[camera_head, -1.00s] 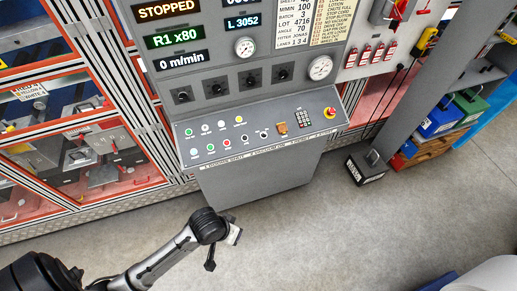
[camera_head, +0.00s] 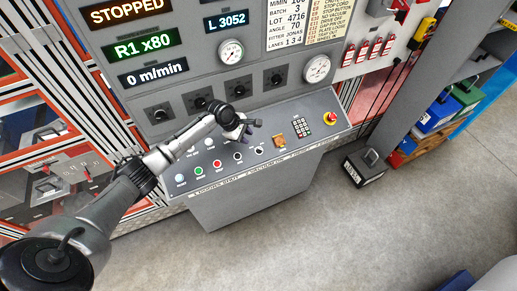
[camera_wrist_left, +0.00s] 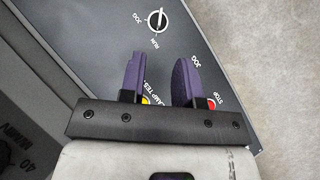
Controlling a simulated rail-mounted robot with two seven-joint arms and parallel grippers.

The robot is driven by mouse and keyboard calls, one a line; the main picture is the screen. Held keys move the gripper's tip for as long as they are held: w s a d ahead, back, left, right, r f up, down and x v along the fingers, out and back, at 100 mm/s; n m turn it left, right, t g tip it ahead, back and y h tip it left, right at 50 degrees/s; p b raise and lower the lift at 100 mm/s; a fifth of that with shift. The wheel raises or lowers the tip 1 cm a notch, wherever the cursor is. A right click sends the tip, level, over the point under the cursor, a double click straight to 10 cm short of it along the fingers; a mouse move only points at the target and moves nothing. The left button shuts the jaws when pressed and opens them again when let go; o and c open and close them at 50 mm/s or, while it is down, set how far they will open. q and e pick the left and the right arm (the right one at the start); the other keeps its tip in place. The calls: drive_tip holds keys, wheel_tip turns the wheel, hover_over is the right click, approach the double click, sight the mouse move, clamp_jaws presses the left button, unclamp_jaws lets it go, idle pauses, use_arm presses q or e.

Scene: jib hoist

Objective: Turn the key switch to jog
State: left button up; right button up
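The key switch (camera_head: 260,150) is a small round switch in the lower row of the sloping control panel (camera_head: 318,108). In the left wrist view the key switch (camera_wrist_left: 157,19) shows near the top edge, with JOG and RUN labels beside it. Its slot looks roughly in line with the picture's vertical; which label it points to I cannot tell. My left gripper (camera_head: 250,128) is over the panel, to the upper left of the switch and apart from it. In the wrist view its two purple fingers (camera_wrist_left: 158,78) are spread with nothing between them. My right gripper is not in view.
Near the fingers are a yellow lamp test button (camera_wrist_left: 146,101) and a red STOP button (camera_wrist_left: 211,104). An orange switch (camera_head: 279,140), a keypad (camera_head: 303,125) and a red emergency button (camera_head: 330,118) lie to the right. Gauges and dark knobs (camera_head: 239,90) stand behind.

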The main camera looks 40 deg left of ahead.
sight(260, 150)
use_arm(q)
drive_tip(key=b+x, duration=0.1)
drive_tip(key=x, duration=1)
clamp_jaws()
